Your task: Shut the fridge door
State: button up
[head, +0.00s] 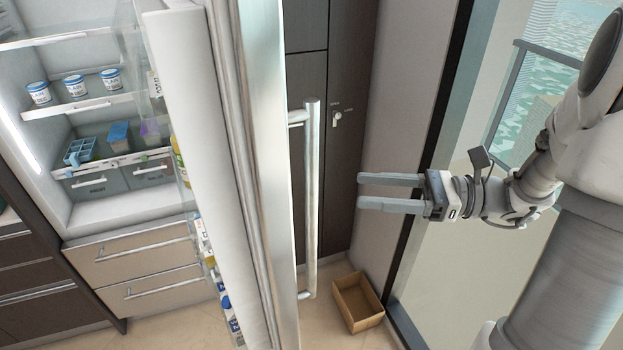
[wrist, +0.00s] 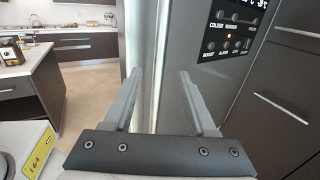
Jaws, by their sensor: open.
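The fridge door (head: 183,130) stands wide open, swung out toward me, its edge facing my camera in the head view. A long vertical metal handle (head: 311,190) is on its outer side, facing right. The fridge interior (head: 95,140) shows at the left, with cups and boxes on its shelves. My gripper (head: 362,191) is open and empty, to the right of the handle and apart from it, fingers pointing left. In the wrist view, my open fingers (wrist: 158,88) point at the door's metal front (wrist: 174,75), with a control panel (wrist: 232,28) to the right.
A cardboard box (head: 358,302) lies open on the floor right of the door. Dark tall cabinets (head: 340,70) stand behind the handle. A window (head: 540,80) is at the right. The wrist view shows a kitchen counter (wrist: 30,65) at the left.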

aim_at(312, 186)
jog(key=a, duration=0.3)
jog(key=w+a+p, duration=0.1)
jog(key=a, duration=0.2)
jog(key=w+a, duration=0.1)
jog(key=a, duration=0.3)
grip_shut()
dwell(1.2)
